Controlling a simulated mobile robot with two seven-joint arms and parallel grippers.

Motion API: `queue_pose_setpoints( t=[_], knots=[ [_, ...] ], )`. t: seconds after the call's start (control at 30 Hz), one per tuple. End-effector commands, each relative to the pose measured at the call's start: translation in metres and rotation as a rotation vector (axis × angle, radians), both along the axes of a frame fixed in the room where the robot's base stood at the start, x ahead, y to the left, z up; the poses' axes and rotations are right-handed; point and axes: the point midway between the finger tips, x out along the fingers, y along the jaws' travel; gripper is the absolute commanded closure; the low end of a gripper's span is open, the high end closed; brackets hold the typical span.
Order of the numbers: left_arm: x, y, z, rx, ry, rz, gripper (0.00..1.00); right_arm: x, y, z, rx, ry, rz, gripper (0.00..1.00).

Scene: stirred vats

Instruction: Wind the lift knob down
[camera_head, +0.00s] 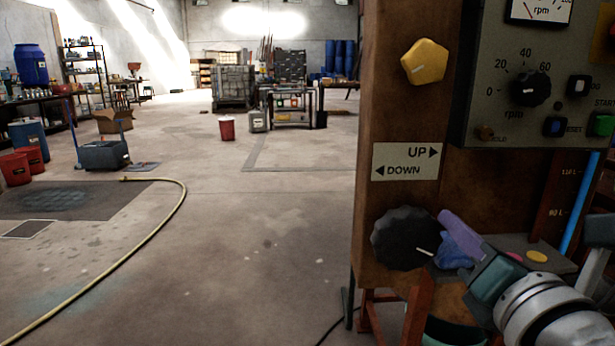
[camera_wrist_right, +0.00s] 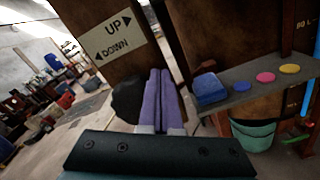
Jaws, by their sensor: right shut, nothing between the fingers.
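The lift knob (camera_head: 403,239) is a large black faceted knob with a white pointer line aimed to the lower right. It sits low on a rusty brown post, below a white UP/DOWN sign (camera_head: 405,162) whose UP arrow points right and DOWN arrow left. My right gripper (camera_head: 450,222) has purple fingers pressed together and empty, with the tips close beside the knob's right side; whether they touch it I cannot tell. In the right wrist view the knob (camera_wrist_right: 128,98) is dark and partly hidden behind the shut fingers (camera_wrist_right: 160,75). My left gripper is out of view.
A yellow knob (camera_head: 424,62) is higher on the post. A grey control panel (camera_head: 478,108) with a dial and buttons stands right. A shelf (camera_wrist_right: 262,72) with a blue block (camera_wrist_right: 209,88) and coloured discs lies right of the fingers. The floor at left is open, crossed by a yellow hose (camera_head: 150,240).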

Motion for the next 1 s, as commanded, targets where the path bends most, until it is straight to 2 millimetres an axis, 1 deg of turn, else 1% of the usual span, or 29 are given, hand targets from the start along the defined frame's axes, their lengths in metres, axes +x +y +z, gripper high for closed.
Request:
queue_pose_setpoints(
  t=[0.77, 1.0],
  knots=[
    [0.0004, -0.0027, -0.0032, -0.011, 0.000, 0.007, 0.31, -0.0007, 0.0054, -0.0045, 0.000, 0.002, 0.001, 1.00],
    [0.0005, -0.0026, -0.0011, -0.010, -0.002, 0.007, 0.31, -0.0010, 0.0069, -0.0028, 0.000, 0.003, 0.003, 1.00]
  ],
)
